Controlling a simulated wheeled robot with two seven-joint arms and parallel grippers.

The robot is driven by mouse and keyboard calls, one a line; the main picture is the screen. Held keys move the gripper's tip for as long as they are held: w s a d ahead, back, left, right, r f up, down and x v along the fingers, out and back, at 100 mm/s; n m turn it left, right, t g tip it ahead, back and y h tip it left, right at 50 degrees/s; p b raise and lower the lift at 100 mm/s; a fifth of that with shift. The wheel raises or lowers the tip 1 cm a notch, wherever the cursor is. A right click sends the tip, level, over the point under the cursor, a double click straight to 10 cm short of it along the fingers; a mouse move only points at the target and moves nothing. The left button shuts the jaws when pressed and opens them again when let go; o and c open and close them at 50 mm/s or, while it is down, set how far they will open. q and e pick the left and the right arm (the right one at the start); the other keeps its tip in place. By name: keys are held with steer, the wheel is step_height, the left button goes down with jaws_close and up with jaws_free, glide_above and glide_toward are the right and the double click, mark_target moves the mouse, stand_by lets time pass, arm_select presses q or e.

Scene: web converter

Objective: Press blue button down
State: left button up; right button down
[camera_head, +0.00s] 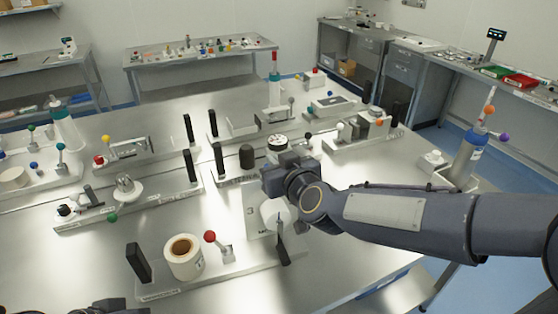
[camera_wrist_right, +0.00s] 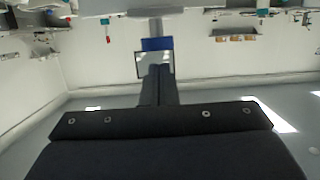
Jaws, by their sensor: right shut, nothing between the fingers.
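My right gripper (camera_head: 283,175) is over the middle of the metal table in the head view, with its arm coming in from the right. Its fingers are mostly hidden there by the hand and wrist. In the right wrist view, the two dark fingers (camera_wrist_right: 156,84) are together with nothing between them. A blue block-like patch (camera_wrist_right: 157,44) shows just beyond the fingertips. I cannot tell whether it is the blue button or whether the fingers touch it. No blue button is clearly visible near the gripper in the head view.
A white roll (camera_head: 183,255), a red-knobbed lever (camera_head: 211,238) and a black upright plate (camera_head: 138,263) stand at the front. A fixture with black uprights (camera_head: 191,165) is left of the gripper. A blue-labelled bottle (camera_head: 470,150) stands at right. The table's left front is fairly clear.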

arm_select(q)
steer(key=shift+f, duration=0.15)
arm_select(e)
steer(key=shift+f, duration=0.5)
step_height(320, 180, down, 2)
steer(key=shift+f+b, duration=0.1)
steer(key=shift+b, duration=0.8)
arm_select(q)
steer(key=shift+f, duration=0.75)
